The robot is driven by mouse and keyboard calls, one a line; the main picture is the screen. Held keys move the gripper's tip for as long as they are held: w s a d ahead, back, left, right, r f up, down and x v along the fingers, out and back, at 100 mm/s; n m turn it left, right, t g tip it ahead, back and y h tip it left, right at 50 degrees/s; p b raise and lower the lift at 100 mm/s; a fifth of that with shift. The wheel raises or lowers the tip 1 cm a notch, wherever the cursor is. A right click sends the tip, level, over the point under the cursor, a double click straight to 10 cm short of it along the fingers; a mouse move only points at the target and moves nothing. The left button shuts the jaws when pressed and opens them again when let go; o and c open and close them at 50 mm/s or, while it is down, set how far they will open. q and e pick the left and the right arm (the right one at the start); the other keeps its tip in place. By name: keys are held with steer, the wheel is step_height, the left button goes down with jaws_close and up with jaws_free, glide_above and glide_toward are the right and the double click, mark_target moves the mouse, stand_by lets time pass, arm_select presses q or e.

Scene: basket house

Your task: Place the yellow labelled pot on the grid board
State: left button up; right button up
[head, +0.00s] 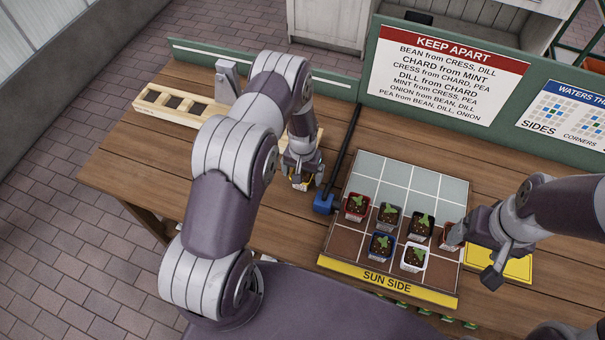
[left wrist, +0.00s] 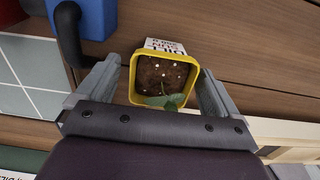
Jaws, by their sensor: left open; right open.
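The yellow labelled pot (left wrist: 136,76) stands between the two fingers of my left gripper (left wrist: 160,82) in the left wrist view. It holds dark soil with a small green seedling and has a white label, upside down here, that appears to read DILL. The fingers are open on either side of it. In the head view my left gripper (head: 302,180) mostly hides the pot. The grid board (head: 425,183) lies to the right, with several potted seedlings on its nearer rows and grey squares bare at the back. My right gripper (head: 478,255) is open at the board's right edge.
A blue block with a black rod (head: 325,204) lies between my left gripper and the board. A wooden rack (head: 165,103) is at the back left. A yellow flat piece (head: 515,265) lies under my right gripper. A KEEP APART sign (head: 440,75) stands behind the board.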

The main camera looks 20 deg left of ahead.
arm_select(q)
steer(key=shift+a+f, duration=0.15)
steer(key=shift+f, duration=0.25)
steer(key=c, duration=1.3)
steer(key=shift+r, duration=0.1)
